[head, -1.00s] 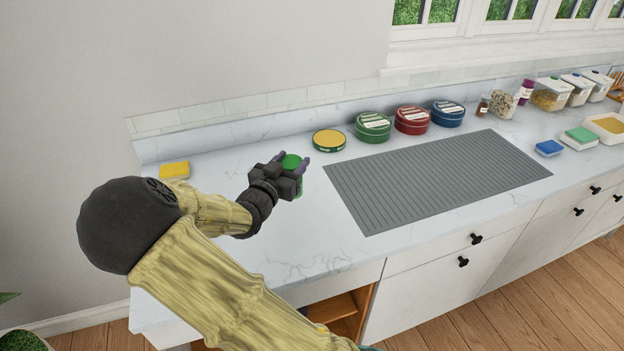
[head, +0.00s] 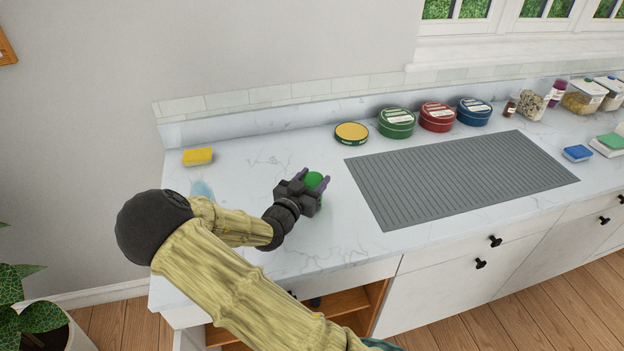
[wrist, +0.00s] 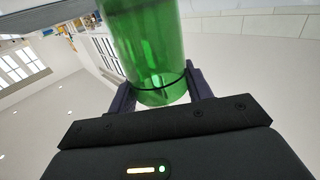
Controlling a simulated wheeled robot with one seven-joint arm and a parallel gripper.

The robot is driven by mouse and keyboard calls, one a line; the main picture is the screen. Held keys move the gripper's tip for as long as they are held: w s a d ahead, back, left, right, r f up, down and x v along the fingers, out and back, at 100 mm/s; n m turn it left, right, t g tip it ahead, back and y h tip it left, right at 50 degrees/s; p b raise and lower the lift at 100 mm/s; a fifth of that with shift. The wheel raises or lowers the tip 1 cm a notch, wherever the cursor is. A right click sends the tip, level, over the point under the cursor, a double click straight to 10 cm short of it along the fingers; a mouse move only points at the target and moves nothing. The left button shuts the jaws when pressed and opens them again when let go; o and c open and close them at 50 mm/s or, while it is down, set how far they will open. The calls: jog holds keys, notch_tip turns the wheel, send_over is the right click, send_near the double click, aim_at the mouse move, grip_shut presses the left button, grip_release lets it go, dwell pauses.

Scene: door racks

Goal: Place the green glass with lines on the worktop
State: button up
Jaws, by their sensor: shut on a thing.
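The green glass (head: 315,180) is held between the purple-tipped fingers of my gripper (head: 314,184), over the white marble worktop (head: 240,180). In the wrist view the green glass (wrist: 150,45) is see-through, with a dark line around it near my gripper (wrist: 160,95). The fingers are shut on its two sides. The head view does not clearly show whether the glass touches the worktop, as my gripper hides part of it.
A grey ribbed mat (head: 460,178) lies right of my gripper. A yellow-lidded tin (head: 351,133) and green (head: 396,122), red (head: 437,117) and blue (head: 474,111) tins stand along the back. A yellow sponge (head: 198,156) lies at left. Worktop around the glass is clear.

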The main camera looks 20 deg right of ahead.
jog(key=shift+f, duration=0.15)
jog(key=o, duration=1.4)
jog(key=shift+c, duration=0.2)
jog(key=shift+r, duration=0.2)
jog(key=b+v, duration=0.1)
jog(key=v, duration=1.1)
jog(key=shift+b, duration=0.35)
jog(key=shift+f, duration=0.1)
